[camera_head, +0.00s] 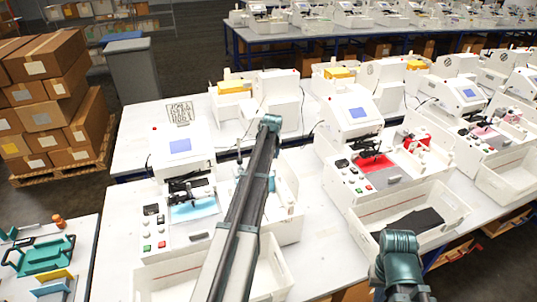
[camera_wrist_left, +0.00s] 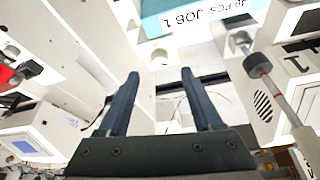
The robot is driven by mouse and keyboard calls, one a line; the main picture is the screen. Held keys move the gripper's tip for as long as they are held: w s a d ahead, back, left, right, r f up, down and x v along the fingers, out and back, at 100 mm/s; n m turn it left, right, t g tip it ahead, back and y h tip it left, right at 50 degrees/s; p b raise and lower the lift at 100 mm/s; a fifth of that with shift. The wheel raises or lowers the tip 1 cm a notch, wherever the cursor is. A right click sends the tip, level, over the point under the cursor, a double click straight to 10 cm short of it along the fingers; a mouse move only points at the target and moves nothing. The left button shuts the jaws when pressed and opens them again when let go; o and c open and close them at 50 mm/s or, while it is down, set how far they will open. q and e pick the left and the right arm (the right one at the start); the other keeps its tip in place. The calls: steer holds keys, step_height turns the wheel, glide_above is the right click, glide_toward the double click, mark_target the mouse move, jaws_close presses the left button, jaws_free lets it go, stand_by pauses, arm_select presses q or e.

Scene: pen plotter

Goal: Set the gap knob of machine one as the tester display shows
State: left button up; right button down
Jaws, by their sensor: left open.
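In the head view the nearest left white machine (camera_head: 175,165) has a small blue screen (camera_head: 181,146) and a front panel with several knobs and red and green buttons (camera_head: 155,245). I cannot tell which knob is the gap knob, and no display is readable. My left arm crosses in front of this machine and hides part of it; its gripper is hidden there. In the left wrist view my left gripper (camera_wrist_left: 163,97) is open and empty. My right gripper is not in view.
A second machine (camera_head: 345,115) with a red pad stands to the right. White open bins (camera_head: 265,275) stand at the table front. In the wrist view a blue-and-white label (camera_wrist_left: 205,18) reads "JOB 1". Stacked cardboard boxes (camera_head: 50,90) stand at the left.

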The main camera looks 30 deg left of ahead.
arm_select(q)
steer(key=p+v, duration=0.6)
steer(key=v, duration=0.2)
steer(key=shift+r+p, duration=0.2)
steer(key=shift+p, duration=0.1)
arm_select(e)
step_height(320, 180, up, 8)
arm_select(q)
steer(key=shift+s, duration=0.15)
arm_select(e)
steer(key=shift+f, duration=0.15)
